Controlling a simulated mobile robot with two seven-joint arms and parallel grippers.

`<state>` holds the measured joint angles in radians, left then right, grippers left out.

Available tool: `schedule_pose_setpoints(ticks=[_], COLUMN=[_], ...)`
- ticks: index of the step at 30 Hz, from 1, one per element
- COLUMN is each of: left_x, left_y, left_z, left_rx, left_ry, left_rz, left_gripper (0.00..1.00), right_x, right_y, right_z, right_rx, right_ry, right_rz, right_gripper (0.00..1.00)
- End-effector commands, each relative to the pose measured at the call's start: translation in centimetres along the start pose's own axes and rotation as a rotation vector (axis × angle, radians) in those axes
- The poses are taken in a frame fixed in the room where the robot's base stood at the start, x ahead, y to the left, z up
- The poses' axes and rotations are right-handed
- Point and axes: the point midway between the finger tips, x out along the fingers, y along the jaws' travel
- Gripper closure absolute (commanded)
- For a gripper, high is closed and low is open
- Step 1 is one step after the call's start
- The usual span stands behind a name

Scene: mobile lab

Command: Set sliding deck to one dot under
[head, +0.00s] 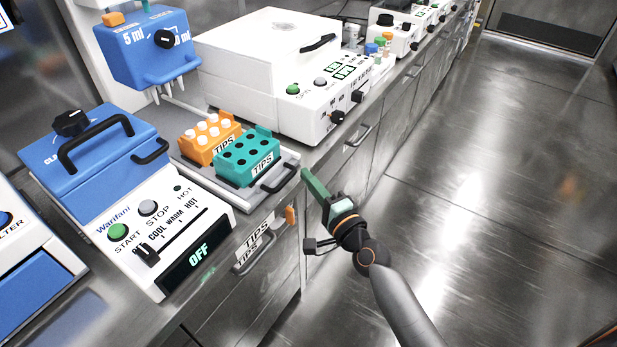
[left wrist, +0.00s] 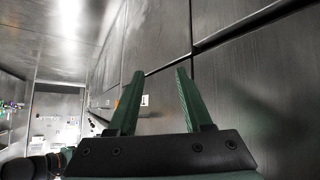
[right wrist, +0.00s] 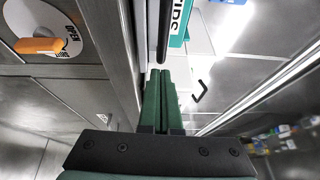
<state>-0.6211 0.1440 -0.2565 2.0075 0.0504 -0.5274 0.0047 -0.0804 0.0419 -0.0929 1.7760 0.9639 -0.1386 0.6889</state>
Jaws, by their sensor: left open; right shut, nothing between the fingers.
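The sliding deck (head: 290,159) is a light tray under the blue pipetting station. It carries an orange tip rack (head: 211,138) with white tips and a teal rack (head: 247,157) with dark holes. A black handle (head: 280,177) is on its front. My right gripper (head: 306,174) is shut and empty, just right of the handle and apparently apart from it. In the right wrist view its closed fingers (right wrist: 160,74) point toward a dark bar and the teal rack (right wrist: 178,28). My left gripper (left wrist: 157,75) is open and empty; it is outside the head view. I cannot make out any dots on the deck.
The blue pipetting station (head: 150,50) stands behind the deck. A blue-lidded heater reading OFF (head: 190,262) is to the left, and a large white machine (head: 265,60) to the right. An orange lever (head: 290,215) sticks out from the cabinet front. The floor is clear.

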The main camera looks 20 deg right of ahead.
Motion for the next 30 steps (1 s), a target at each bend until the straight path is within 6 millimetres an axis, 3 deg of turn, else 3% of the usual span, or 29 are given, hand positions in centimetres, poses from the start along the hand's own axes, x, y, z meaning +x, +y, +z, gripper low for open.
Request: schedule_pose_setpoints(ticks=[12,21,30], left_x=[0.0,-0.3,-0.3], left_y=[0.0,-0.1,-0.1], left_z=[0.0,0.6,0.7], left_rx=[-0.002,-0.006,-0.007], left_ry=[0.000,-0.014,-0.016], left_rz=[-0.002,-0.004,-0.005], left_gripper=[0.50,0.50,0.50], right_x=[0.3,3.9,4.1], right_y=[0.1,0.1,0.2], right_z=[0.3,2.0,2.2], right_rx=[-0.001,0.000,-0.001], right_ry=[0.000,-0.001,-0.001], right_rz=[0.001,-0.002,-0.001], right_gripper=[1.00,1.00,1.00])
